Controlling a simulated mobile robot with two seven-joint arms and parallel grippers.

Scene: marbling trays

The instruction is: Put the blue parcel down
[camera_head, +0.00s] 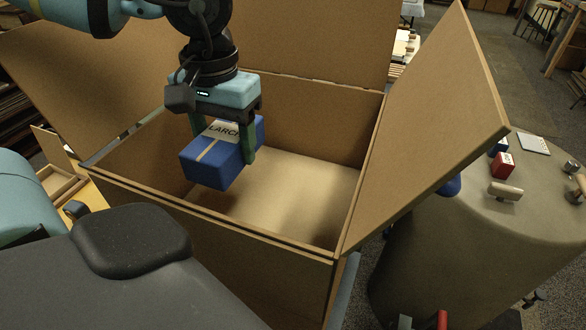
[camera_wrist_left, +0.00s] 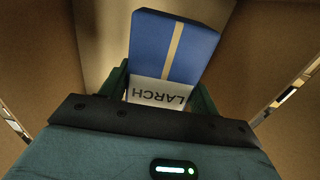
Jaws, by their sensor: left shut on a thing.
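The blue parcel (camera_head: 212,163) has a tan stripe and a white label reading LARCH. My left gripper (camera_head: 222,146) is shut on it, with a finger on either side, and holds it at the mouth of a large open cardboard box (camera_head: 290,245). Bare box floor shows to the right of the parcel. In the left wrist view the parcel (camera_wrist_left: 172,45) sits between the green fingers (camera_wrist_left: 160,90), with its label near the palm. Whether the parcel's underside touches anything is hidden. My right gripper is not in view.
The box's flaps stand open, with a tall one (camera_head: 435,125) slanting out at the right. A round table (camera_head: 500,225) right of the box bears a red block (camera_head: 503,165), a notepad (camera_head: 533,144) and small items. A wooden tray (camera_head: 62,185) lies at the left.

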